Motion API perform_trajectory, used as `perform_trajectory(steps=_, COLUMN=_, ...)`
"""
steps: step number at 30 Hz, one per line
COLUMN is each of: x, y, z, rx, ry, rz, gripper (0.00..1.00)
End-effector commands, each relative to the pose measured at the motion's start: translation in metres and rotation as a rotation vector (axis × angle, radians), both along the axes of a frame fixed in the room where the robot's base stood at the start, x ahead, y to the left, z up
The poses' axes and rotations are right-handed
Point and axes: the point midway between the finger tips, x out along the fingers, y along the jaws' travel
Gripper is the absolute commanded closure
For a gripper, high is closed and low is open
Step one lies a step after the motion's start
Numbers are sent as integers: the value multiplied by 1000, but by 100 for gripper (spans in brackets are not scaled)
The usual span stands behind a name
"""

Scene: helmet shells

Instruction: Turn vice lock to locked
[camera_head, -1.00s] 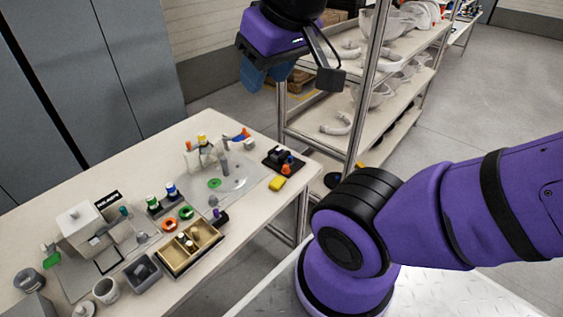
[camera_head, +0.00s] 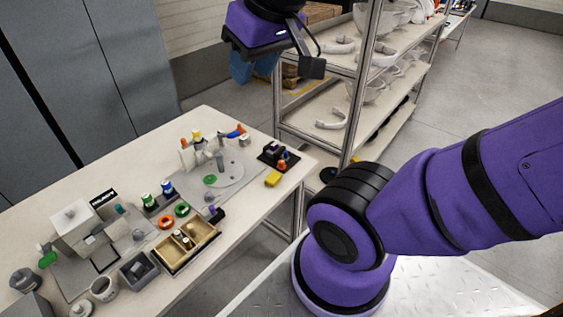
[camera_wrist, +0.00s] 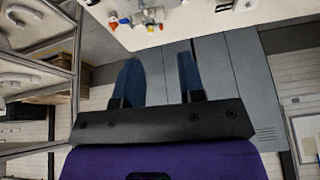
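My gripper (camera_head: 253,68) hangs in the air beyond the table's far right corner, high above the floor. In the wrist view its two blue fingers (camera_wrist: 160,72) stand apart with nothing between them, so it is open and empty. The workbench (camera_head: 118,178) carries a grey plate with a round disc (camera_head: 229,174) and upright posts. An orange and blue part (camera_head: 236,131) sits at its back. A small black fixture with orange tops (camera_head: 278,158) stands to its right. I cannot tell which part is the vice lock, or its state.
A wooden divided tray (camera_head: 203,233), a grey bin (camera_head: 138,270) and a white boxy device (camera_head: 75,226) fill the left and front. A shelf rack (camera_head: 357,90) with white shells stands behind, right of my gripper.

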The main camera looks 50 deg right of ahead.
Motion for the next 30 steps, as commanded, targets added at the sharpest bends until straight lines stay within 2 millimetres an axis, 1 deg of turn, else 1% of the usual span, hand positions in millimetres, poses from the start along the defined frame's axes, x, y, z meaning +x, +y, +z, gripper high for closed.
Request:
perform_trajectory(steps=1, x=11, y=-3, z=-4, rx=14, ry=19, rz=-5, gripper=64)
perform_trajectory(steps=8, x=66, y=-21, z=-29, rx=82, ry=89, rz=-35, gripper=64)
perform_trajectory(steps=14, x=110, y=-45, z=-60, rx=128, ry=139, rz=-79, gripper=64)
perform_trajectory(steps=17, x=130, y=-59, z=-80, rx=146, ry=165, rz=-106, gripper=64)
perform_trajectory(steps=21, x=155, y=-82, z=-111, rx=163, ry=198, rz=-149, gripper=64)
perform_trajectory(steps=26, x=177, y=-111, z=-152, rx=171, ry=235, rz=-202, gripper=64)
perform_trajectory(steps=30, x=191, y=-139, z=-192, rx=168, ry=271, rz=-251, gripper=64)
